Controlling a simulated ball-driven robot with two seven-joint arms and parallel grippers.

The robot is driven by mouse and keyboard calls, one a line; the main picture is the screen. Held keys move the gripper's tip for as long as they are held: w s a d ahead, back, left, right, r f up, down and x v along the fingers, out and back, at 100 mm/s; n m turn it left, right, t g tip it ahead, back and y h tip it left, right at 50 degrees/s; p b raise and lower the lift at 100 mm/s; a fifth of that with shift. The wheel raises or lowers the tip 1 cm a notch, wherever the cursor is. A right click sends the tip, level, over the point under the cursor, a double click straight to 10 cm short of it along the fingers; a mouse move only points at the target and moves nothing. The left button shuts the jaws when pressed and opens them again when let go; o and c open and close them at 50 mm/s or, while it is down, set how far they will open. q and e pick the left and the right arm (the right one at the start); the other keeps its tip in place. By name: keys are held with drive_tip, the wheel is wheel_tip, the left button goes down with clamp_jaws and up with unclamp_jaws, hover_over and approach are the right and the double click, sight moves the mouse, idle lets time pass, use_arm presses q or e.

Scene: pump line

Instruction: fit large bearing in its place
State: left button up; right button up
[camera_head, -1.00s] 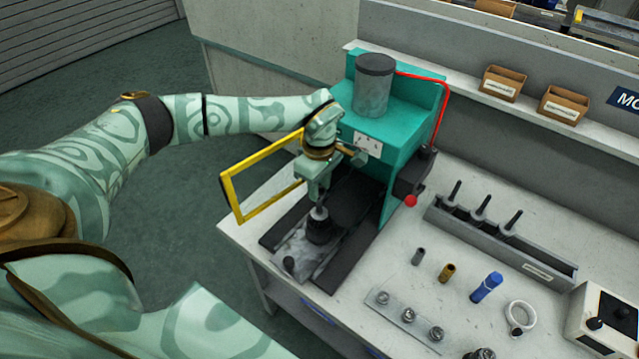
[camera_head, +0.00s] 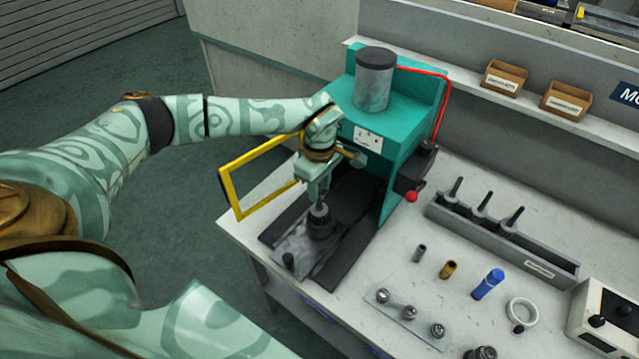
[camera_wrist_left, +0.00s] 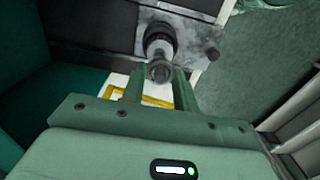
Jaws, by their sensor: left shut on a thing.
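My left gripper (camera_head: 318,196) points down over the press bed, its fingers shut on a small round metal piece, which I take to be the large bearing (camera_wrist_left: 159,71). In the left wrist view the bearing sits between the fingertips, in line with a dark round stepped part (camera_wrist_left: 160,40). That part stands on a grey metal housing (camera_head: 290,246) on the bed. The bearing appears over the top of the dark part (camera_head: 320,226); I cannot tell whether it is seated on it. My right gripper is out of view.
The teal press (camera_head: 392,130) stands close behind the gripper, with a yellow guard frame (camera_head: 228,192) at its left. Right of it are a plate with several metal parts (camera_head: 397,307), a blue cylinder (camera_head: 487,284), a white ring (camera_head: 521,311) and a grey rack (camera_head: 510,246).

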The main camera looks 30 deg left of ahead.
use_arm(q)
drive_tip(key=shift+f+b, duration=0.55)
drive_tip(key=shift+f, duration=0.7)
drive_tip(key=o, duration=1.1)
drive_tip(key=shift+r, duration=0.15)
wheel_tip(320, 180, up, 5)
drive_tip(key=p, duration=0.4)
drive_tip(key=shift+p, duration=0.35)
